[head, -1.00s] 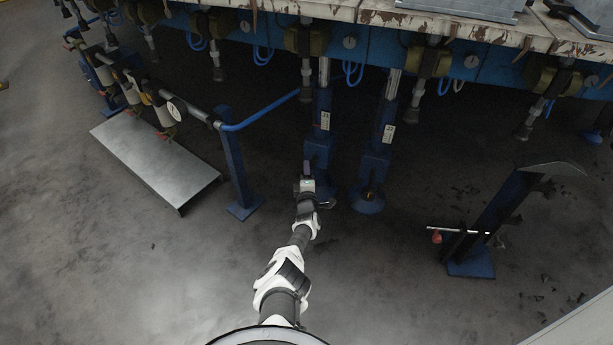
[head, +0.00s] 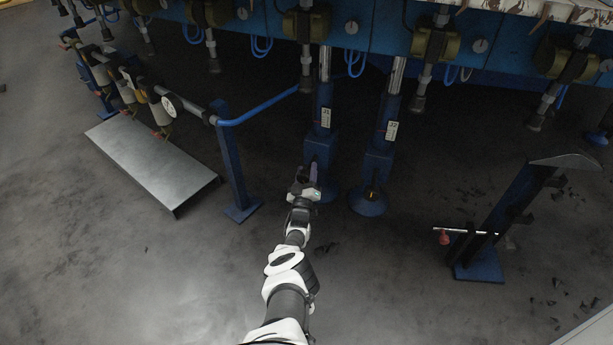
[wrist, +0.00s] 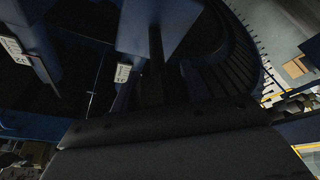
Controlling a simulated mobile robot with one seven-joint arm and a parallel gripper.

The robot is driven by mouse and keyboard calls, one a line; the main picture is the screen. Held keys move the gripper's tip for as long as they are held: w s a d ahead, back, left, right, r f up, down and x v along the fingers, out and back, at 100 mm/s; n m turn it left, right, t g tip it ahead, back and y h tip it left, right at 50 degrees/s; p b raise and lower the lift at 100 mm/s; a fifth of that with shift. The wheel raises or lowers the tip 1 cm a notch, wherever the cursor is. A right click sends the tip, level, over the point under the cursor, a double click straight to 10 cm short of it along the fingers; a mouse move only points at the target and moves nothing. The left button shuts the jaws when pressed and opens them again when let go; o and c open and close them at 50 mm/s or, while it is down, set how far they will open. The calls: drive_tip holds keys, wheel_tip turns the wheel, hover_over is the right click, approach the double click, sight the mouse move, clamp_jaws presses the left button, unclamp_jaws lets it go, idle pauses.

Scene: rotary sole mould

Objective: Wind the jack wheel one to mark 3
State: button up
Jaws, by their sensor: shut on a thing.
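The left blue jack (head: 319,145) stands under the table and carries a small white scale plate (head: 326,117). My gripper (head: 313,178) is low in front of this jack, near its foot. It is shut on a small part there, which I take to be the grip of jack wheel one; the wheel is largely hidden and too dark to make out. A second blue jack (head: 379,160) with a similar plate (head: 391,130) stands just to the right. In the wrist view, two white scale plates show, a left one (wrist: 14,50) and another (wrist: 122,72). Their marks are unreadable.
A blue post (head: 231,170) with a bent blue rail stands left, beside a low metal plate (head: 150,165). A dark blue stand (head: 490,240) with a red-knobbed rod (head: 445,237) is at right. Hanging cylinders line the table edge above. The floor between is open.

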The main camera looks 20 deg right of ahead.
drive_tip(key=shift+m+h+b, duration=0.45)
drive_tip(key=shift+m+h, duration=0.15)
drive_tip(key=shift+m, duration=0.9)
drive_tip(key=o, duration=1)
drive_tip(key=p+v, duration=0.6)
drive_tip(key=v, duration=0.7)
drive_tip(key=shift+s+a, duration=0.25)
drive_tip(key=shift+a, duration=0.05)
drive_tip(key=shift+f, duration=0.1)
